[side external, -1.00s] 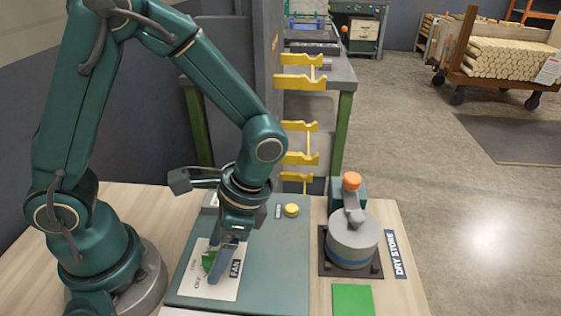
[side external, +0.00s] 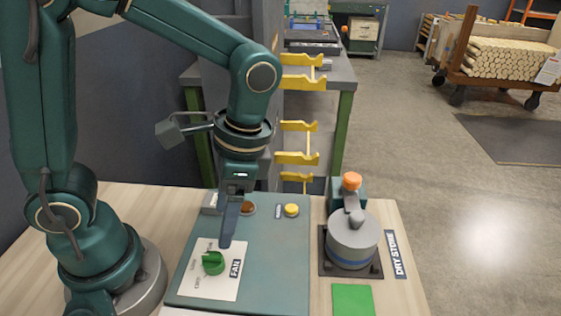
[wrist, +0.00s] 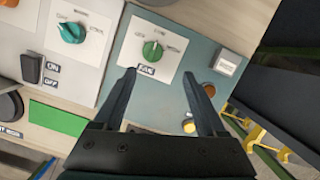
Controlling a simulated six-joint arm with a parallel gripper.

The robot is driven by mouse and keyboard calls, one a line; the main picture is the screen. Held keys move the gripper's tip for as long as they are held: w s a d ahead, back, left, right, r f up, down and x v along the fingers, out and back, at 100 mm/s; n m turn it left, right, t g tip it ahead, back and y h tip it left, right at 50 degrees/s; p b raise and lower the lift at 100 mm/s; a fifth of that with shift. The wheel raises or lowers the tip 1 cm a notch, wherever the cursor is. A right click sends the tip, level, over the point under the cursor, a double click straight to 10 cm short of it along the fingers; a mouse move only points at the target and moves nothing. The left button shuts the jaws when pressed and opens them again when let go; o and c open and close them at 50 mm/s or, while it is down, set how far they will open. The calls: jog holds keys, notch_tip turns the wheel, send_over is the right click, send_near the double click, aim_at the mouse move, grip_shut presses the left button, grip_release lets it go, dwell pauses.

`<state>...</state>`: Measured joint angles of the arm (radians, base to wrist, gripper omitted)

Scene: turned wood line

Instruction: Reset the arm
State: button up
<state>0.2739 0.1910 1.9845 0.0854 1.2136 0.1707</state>
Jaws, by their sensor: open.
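My gripper (wrist: 165,88) is open and empty, pointing down above the teal control panel (side external: 275,265). In the side external view my gripper (side external: 230,220) is a little above and behind the green fan knob (side external: 213,262), apart from it. The knob sits on a white plate labelled FAN, and it also shows in the wrist view (wrist: 153,51), beyond the fingertips. Its pointer is too small to read for certain.
A yellow button (side external: 291,210) and an amber round part (side external: 247,208) are on the panel. A grey canister with an orange-topped lever (side external: 352,240) stands to the right, beside a DRY STORE label and a green square (side external: 353,300). Yellow rack hooks (side external: 300,82) rise behind.

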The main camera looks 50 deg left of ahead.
jog(key=s+a+r+n+t+h, duration=0.1)
jog(key=a+r+n+t, duration=0.2)
jog(key=r+n+t, duration=0.2)
jog(key=r+t, duration=0.1)
jog(key=t, duration=0.2)
jog(key=shift+s+r+n+h, duration=0.15)
jog(key=shift+r+n+h, duration=0.05)
jog(key=shift+n+h, duration=0.1)
jog(key=shift+a, duration=0.1)
dwell(0.5)
